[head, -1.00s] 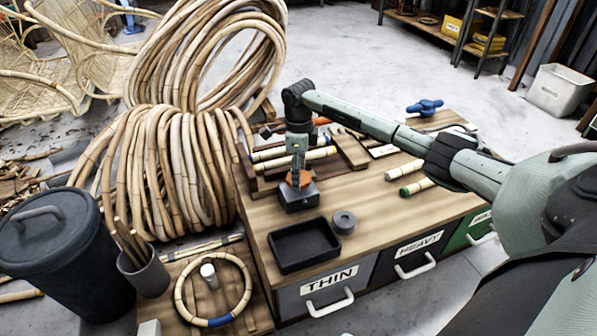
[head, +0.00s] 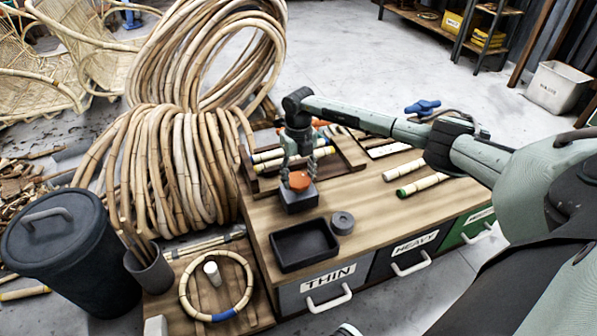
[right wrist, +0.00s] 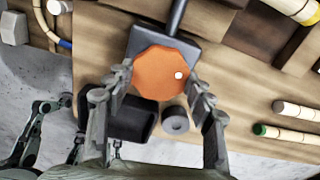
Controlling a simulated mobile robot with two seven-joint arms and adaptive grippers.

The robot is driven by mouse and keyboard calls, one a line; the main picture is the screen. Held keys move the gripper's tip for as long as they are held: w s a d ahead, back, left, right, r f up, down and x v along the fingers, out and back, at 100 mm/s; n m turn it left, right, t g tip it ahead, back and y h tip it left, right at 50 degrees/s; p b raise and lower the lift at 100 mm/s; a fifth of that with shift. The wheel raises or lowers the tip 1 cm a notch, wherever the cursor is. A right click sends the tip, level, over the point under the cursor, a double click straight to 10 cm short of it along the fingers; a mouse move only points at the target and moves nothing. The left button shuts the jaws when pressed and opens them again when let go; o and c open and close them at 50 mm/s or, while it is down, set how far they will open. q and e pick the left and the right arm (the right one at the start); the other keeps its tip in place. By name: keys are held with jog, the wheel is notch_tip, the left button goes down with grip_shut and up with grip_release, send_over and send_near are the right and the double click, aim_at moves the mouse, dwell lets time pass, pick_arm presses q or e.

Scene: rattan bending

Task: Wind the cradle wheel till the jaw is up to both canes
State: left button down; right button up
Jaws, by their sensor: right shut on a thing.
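The orange cradle wheel (head: 299,181) sits on a dark block (head: 299,200) at the bench's front left. It also shows in the right wrist view (right wrist: 160,72), with a white dot near its right edge. My right gripper (head: 298,176) points down and is shut on the wheel, one finger on each side. Two pale canes (head: 322,153) lie across the wooden cradle (head: 349,153) behind it. My arm partly hides the cradle, and I cannot make out the gap between jaw and canes. Part of my left gripper (right wrist: 45,112) shows at lower left in the right wrist view; its opening is unclear.
A black tray (head: 304,247) and a grey ring-shaped piece (head: 342,222) stand just in front of the block. Loose canes (head: 422,184) lie to the right, and a blue tool (head: 422,106) lies farther back. Large rattan coils (head: 165,170) crowd the left side.

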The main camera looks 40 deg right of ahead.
aim_at(299, 179)
jog(key=m+p, duration=0.4)
jog(key=m, duration=0.4)
jog(key=shift+r, duration=0.15)
pick_arm(q)
notch_tip(299, 179, down, 12)
jog(key=p, duration=0.1)
jog(key=shift+d+f+g+h, duration=0.2)
jog(key=shift+d+g+h, duration=0.05)
jog(key=shift+g+h, duration=0.15)
pick_arm(e)
jog(key=shift+m, duration=1.2)
pick_arm(q)
jog(key=shift+w, duration=0.1)
pick_arm(e)
jog(key=o, duration=1.2)
jog(key=shift+c, duration=0.2)
notch_tip(299, 179, up, 12)
jog(key=shift+s, duration=0.1)
